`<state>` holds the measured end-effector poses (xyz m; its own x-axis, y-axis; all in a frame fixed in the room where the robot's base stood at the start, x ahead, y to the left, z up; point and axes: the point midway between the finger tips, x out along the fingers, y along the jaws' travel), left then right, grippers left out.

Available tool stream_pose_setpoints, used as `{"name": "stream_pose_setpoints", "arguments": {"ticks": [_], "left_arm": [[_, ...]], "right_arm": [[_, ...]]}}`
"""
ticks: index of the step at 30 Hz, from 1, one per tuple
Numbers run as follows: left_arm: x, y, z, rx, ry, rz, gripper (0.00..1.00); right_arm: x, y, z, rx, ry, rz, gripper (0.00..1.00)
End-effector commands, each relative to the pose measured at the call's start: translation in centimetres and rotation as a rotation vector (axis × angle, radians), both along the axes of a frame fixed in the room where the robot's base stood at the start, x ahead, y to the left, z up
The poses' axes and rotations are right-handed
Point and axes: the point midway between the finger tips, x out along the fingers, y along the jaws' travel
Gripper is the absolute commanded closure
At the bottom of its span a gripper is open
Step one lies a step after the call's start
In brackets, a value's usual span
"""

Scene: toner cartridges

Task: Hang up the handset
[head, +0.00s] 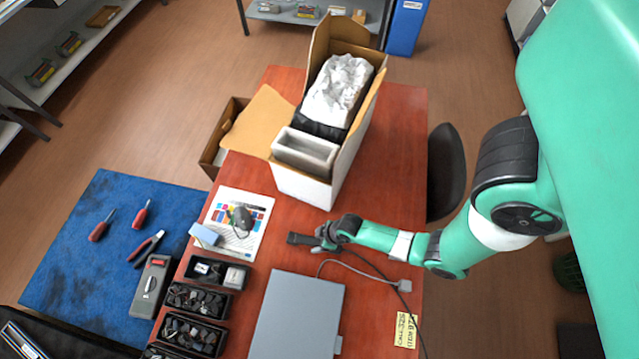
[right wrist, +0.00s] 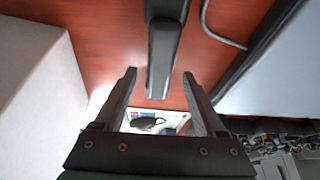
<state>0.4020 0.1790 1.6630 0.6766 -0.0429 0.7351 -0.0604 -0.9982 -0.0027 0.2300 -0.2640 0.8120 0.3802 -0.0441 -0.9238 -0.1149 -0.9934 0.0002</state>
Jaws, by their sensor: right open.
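In the right wrist view, a long dark object, which looks like the handset (right wrist: 163,58), reaches down from the top edge. Its lower end lies between my fingertips, above the red table; I see no finger pressed on it. My right gripper (right wrist: 158,75) is open, one finger on each side of it. In the head view my right gripper (head: 318,240) is low over the table, and the arm and gripper hide much of what is beneath. My left gripper is not in view.
An open white carton (head: 304,187) stands behind the gripper. A closed grey laptop-like slab (head: 297,315) lies in front. A cable (head: 350,266) crosses the table. Several black bins (head: 196,300) line the left.

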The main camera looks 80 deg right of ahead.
Motion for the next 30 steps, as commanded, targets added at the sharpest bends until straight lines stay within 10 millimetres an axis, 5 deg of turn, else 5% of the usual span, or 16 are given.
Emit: {"name": "stream_pose_setpoints", "arguments": {"ticks": [3, 9, 24, 27, 30], "left_arm": [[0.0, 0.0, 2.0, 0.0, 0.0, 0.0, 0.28], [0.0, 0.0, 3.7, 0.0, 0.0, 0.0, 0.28], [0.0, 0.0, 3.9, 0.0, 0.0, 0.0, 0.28], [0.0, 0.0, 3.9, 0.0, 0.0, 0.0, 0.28], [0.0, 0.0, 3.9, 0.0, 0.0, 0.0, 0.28]], "right_arm": [[-1.3, 0.1, 3.5, -0.001, -0.001, -0.001, 0.28], [-2.8, 0.3, 7.2, 0.0, 0.0, -0.001, 0.28], [-3.2, 0.4, 7.9, 0.0, 0.0, 0.0, 0.28], [-2.1, 0.0, 8.4, -0.01, -0.022, 0.002, 0.28], [2.2, -1.4, 11.0, -0.047, -0.112, 0.012, 0.28]]}}
